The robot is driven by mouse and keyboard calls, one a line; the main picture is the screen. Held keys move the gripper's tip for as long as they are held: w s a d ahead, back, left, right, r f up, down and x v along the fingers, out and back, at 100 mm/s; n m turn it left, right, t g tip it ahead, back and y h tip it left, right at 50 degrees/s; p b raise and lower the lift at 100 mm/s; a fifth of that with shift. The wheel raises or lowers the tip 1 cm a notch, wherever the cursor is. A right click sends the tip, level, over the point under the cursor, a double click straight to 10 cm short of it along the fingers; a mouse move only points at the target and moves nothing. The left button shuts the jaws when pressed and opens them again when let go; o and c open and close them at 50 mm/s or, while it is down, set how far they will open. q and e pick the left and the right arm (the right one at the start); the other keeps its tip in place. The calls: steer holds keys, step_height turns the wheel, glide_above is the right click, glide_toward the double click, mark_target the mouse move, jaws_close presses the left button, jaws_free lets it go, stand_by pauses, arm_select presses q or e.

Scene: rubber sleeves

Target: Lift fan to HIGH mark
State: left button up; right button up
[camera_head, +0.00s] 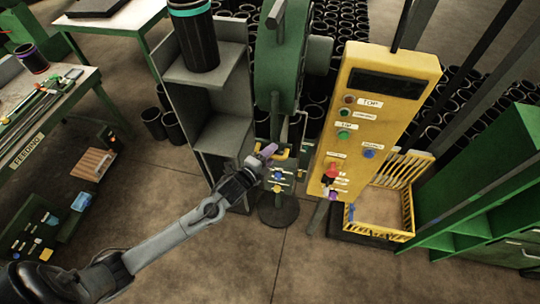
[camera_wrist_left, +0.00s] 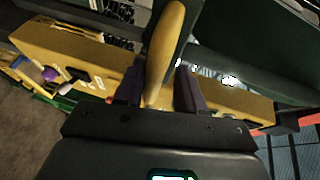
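The green fan (camera_head: 278,70) stands on a post with a round dark base (camera_head: 278,215) in the middle of the head view. A yellow handle (camera_head: 283,156) is on its lower front. My left gripper (camera_head: 267,151) is at this handle. In the left wrist view the yellow handle (camera_wrist_left: 164,55) stands between the two dark fingers, with a gap at the right finger, so the gripper looks open around it. Small labels and knobs (camera_head: 277,182) sit below the handle; I cannot read a HIGH mark. My right gripper is not in view.
A yellow control panel (camera_head: 372,110) with buttons and a red knob (camera_head: 329,173) stands close right of the fan. A grey shelf (camera_head: 215,125) holding a black cylinder (camera_head: 196,38) is close on the left. A yellow crate (camera_head: 406,225) stands right. Floor in front is clear.

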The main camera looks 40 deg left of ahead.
arm_select(q)
steer(key=shift+o, duration=0.6)
steer(key=shift+r, duration=0.1)
steer(key=s+r+b, duration=0.1)
steer(key=s+b, duration=0.1)
steer(key=s, duration=0.8)
steer(key=shift+s+a+r, duration=0.15)
steer(key=shift+s+r, duration=0.15)
steer(key=shift+r, duration=0.1)
